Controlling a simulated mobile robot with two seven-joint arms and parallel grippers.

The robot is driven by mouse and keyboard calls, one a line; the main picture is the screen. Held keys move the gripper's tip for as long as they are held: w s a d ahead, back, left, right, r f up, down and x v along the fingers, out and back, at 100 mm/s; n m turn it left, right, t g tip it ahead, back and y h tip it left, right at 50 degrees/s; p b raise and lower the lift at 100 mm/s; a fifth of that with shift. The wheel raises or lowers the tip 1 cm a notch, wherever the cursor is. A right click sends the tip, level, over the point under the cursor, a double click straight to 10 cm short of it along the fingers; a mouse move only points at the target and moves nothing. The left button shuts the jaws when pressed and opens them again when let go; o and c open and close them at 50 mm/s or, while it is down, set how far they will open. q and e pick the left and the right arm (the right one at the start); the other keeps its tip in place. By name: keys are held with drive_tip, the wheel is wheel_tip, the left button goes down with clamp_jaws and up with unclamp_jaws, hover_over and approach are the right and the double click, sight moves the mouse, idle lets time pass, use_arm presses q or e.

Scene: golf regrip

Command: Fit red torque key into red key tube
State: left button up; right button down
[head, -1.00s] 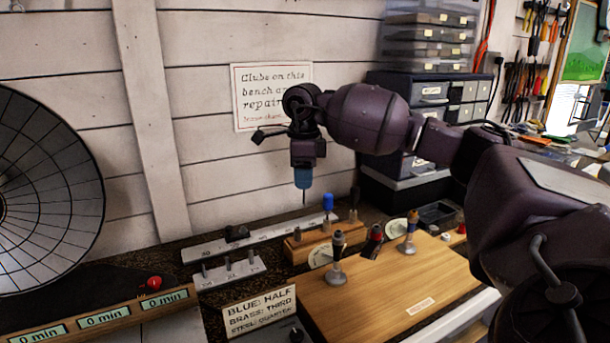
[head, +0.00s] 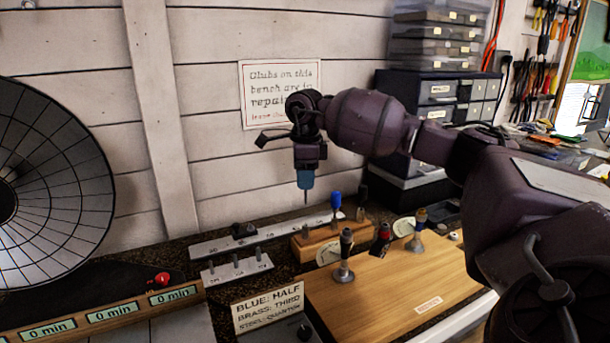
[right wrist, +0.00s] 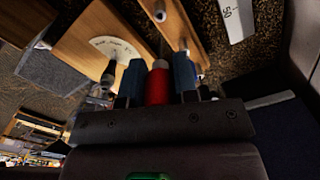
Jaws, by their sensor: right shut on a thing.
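My right gripper (head: 305,181) points down over the bench, left of the blue-handled key in the wooden block. In the right wrist view its two blue fingers are shut on the red torque key (right wrist: 158,84), whose red handle shows between them. In the head view the fingers hide the handle; a thin shaft (head: 306,198) hangs below them, apart from the bench. A red and black piece (head: 382,239) stands tilted on the wooden board; I cannot tell if it is the red key tube. My left gripper is not in view.
The wooden block (head: 312,246) holds a blue-handled key (head: 336,203) and a darker one. Pieces on metal stands (head: 345,262) rise from the wooden board (head: 390,295). A grey rail (head: 272,232) lies behind. A lettered sign (head: 266,306) stands in front.

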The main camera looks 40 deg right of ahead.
drive_tip(key=shift+f+b, duration=0.7)
drive_tip(key=shift+f, duration=1.7)
drive_tip(key=shift+f+b, duration=0.85)
drive_tip(key=shift+f, duration=1.4)
drive_tip(key=c, duration=0.8)
unclamp_jaws()
